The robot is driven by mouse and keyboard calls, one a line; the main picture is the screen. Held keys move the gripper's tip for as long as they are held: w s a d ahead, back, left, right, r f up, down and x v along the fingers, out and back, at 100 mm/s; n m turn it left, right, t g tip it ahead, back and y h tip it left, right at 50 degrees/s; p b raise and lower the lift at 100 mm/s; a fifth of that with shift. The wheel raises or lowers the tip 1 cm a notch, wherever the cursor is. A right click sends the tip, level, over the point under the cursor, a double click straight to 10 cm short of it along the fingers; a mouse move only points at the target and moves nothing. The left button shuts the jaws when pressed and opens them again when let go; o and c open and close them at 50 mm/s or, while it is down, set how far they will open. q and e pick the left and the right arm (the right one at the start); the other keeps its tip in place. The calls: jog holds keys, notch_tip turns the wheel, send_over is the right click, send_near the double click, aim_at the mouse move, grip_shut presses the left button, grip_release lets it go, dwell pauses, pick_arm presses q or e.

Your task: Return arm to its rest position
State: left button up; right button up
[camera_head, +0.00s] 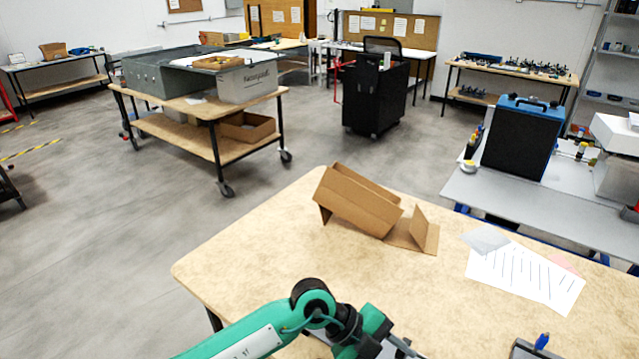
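My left arm (270,325), green with black joints, comes in from the bottom left and reaches over the near edge of the wooden-topped table (250,260). Its wrist end and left gripper (392,348) are at the bottom edge of the head view and partly cut off. The fingertips do not show clearly, and I cannot tell whether anything is between them. My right arm and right gripper are not in view.
An open cardboard box (360,200) lies tilted at the table's far edge. Papers (525,275) lie on the right. A grey bench with a dark blue case (522,140) stands beyond. The table's middle is clear.

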pick_arm(q)
notch_tip(320, 180, up, 8)
jog(key=s+d+h, duration=0.2)
jog(key=h, duration=0.4)
jog(key=w+a+r+n+t+h, duration=0.4)
jog(key=r+n+t+h, duration=0.2)
jog(key=r+n+t, duration=0.15)
jog(key=w+a+r+n+t+y, duration=0.1)
jog(key=w+a+n+t+y, duration=0.6)
jog(key=a+n+t, duration=0.6)
jog(key=s+a+f+n+y, duration=0.1)
jog(key=a+f+n+y, duration=0.8)
jog(key=a+f+y, duration=0.4)
jog(key=s+a+f+g+y, duration=0.1)
jog(key=s+a+f+g, duration=0.3)
jog(key=s+f+g, duration=0.5)
jog(key=s+a+f+g+y, duration=0.1)
jog(key=s+a+f+g, duration=0.4)
jog(key=s, duration=0.9)
notch_tip(320, 180, down, 32)
jog(key=g, duration=0.1)
jog(key=s+a+f+g, duration=0.1)
jog(key=s+a+f, duration=0.1)
jog(key=s+f, duration=1.7)
jog(key=shift+s+a+f+m, duration=0.35)
jog(key=shift+s+f+m, duration=0.05)
jog(key=shift+s+m, duration=0.1)
